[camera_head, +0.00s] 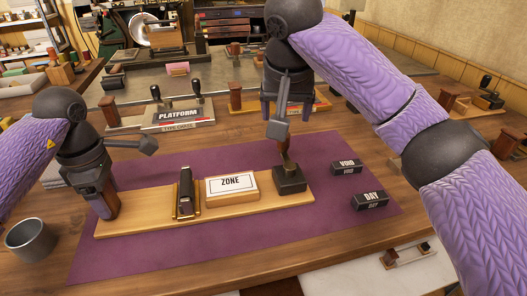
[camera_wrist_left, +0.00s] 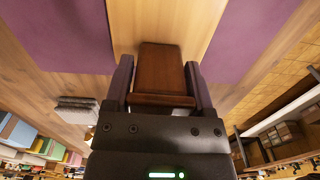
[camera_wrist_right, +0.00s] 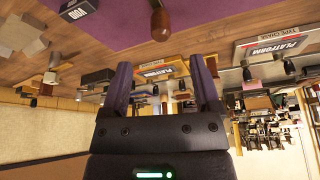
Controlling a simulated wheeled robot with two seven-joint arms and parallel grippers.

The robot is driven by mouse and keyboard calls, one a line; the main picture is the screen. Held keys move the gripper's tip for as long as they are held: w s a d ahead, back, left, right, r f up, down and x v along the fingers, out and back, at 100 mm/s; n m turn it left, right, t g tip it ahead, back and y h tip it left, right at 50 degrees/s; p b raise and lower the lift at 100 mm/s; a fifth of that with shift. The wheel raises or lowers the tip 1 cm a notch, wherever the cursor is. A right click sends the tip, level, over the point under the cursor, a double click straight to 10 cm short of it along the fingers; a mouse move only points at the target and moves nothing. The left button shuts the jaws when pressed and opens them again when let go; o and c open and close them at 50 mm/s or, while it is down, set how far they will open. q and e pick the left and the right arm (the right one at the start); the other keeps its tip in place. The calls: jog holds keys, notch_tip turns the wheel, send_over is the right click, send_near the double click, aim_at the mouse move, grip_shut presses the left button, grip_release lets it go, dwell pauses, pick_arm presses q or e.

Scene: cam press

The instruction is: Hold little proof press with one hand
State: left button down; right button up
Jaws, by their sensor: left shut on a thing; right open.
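The little proof press is a light wooden board (camera_head: 150,220) on a purple mat. It carries a white card marked ZONE (camera_head: 231,184), a dark block between brass-coloured rails (camera_head: 186,192), and a black base (camera_head: 289,180) at its right end. A brown upright block (camera_wrist_left: 160,70) stands at the board's left end. My left gripper (camera_wrist_left: 160,90) is shut on that block, with a finger on either side. My right gripper (camera_wrist_right: 160,85) is open and empty above the right end of the press. A brown knob (camera_wrist_right: 160,24) shows beyond its fingers in the right wrist view.
The purple mat (camera_head: 130,255) has bare room in front of the board. Dark blocks marked VOID (camera_head: 347,167) and DAY (camera_head: 370,201) lie at its right. A grey cup (camera_head: 30,240) stands at left. A PLATFORM press (camera_head: 178,117) stands behind the mat.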

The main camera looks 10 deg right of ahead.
jog(key=x, duration=1.1)
grip_shut()
